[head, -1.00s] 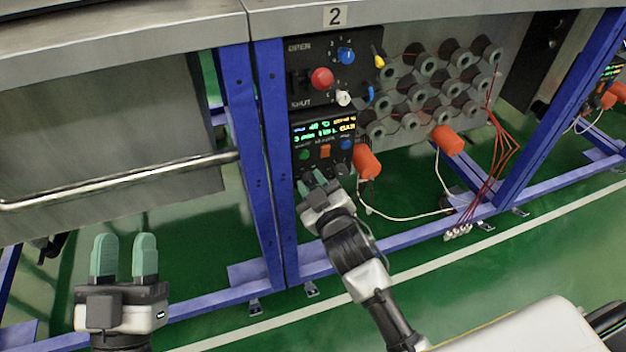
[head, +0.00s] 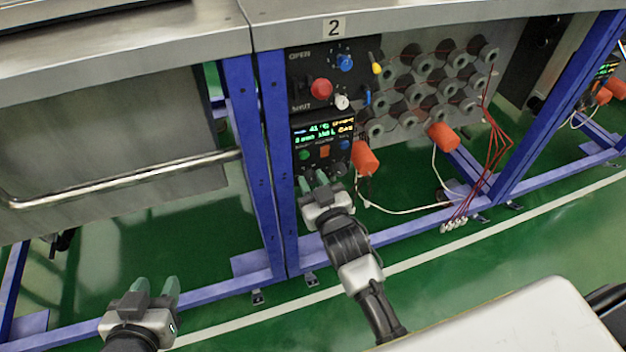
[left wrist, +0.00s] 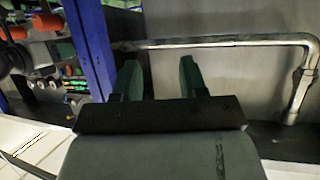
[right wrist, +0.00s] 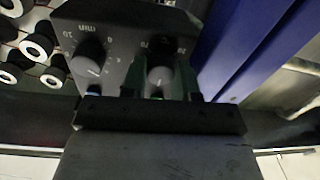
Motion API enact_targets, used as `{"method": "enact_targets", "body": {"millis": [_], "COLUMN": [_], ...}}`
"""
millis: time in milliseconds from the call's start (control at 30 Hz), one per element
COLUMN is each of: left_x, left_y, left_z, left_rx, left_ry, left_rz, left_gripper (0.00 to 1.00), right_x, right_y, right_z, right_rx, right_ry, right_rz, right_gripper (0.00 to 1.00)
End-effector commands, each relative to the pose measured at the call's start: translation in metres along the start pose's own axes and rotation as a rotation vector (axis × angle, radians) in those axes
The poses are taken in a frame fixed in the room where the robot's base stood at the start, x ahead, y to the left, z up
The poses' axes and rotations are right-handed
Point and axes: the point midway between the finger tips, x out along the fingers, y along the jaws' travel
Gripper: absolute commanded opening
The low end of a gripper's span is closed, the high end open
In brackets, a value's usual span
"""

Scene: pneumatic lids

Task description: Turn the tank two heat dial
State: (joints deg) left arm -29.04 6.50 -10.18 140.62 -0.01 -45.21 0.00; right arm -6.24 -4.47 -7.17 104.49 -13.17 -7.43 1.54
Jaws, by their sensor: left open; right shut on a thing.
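The tank two control panel (head: 324,132) hangs under the counter marked 2, with a lit display over coloured buttons. On its lower part sit two dark dials. My right gripper (head: 314,181) is at the lower left one and hides most of it in the head view. In the right wrist view, my right gripper is shut on this heat dial (right wrist: 160,77), a grey knob with a scale of numbers around it. The other dial (right wrist: 90,55), marked "min", is beside it, untouched. My left gripper (head: 156,285) is open and empty, low at the left, away from the panel.
A blue post (head: 283,170) stands just left of the panel. Orange plugs (head: 365,158) with white cables are close on its right. Above are a red knob (head: 321,88) and a blue knob (head: 345,63). A metal rail (head: 120,177) runs at the left.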

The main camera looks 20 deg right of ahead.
Motion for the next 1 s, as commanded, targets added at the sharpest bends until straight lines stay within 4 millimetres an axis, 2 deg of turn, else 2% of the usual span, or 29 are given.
{"method": "enact_targets", "body": {"millis": [133,167,200,233,567,667,1000], "left_x": [0.000,0.000,0.000,0.000,-0.001,-0.004,-0.029], "left_y": [0.000,0.000,0.000,0.000,0.000,-0.002,-0.009], "left_z": [0.000,0.000,0.000,0.000,0.000,0.009,0.052], "left_rx": [0.000,0.000,0.000,0.000,0.000,0.000,-0.005], "left_ry": [0.002,0.002,0.002,0.002,-0.006,-0.078,-0.414], "left_rz": [0.000,0.000,0.000,0.000,0.000,-0.005,-0.024], "left_gripper": [0.43,0.43,0.43,0.43,0.43,0.43,0.43], "right_x": [0.000,0.000,0.000,0.000,-0.004,-0.016,-0.082], "right_y": [0.000,0.000,0.000,0.000,0.000,0.000,0.000], "right_z": [-0.001,-0.001,-0.001,-0.001,-0.001,-0.001,-0.001], "right_rx": [-0.001,-0.001,-0.001,-0.001,-0.002,-0.002,-0.001], "right_ry": [0.003,0.003,0.003,0.002,0.001,0.000,-0.002], "right_rz": [0.000,0.000,-0.001,0.000,0.000,0.000,-0.001], "right_gripper": [0.06,0.33,0.39,0.40,0.40,0.40,0.40]}}
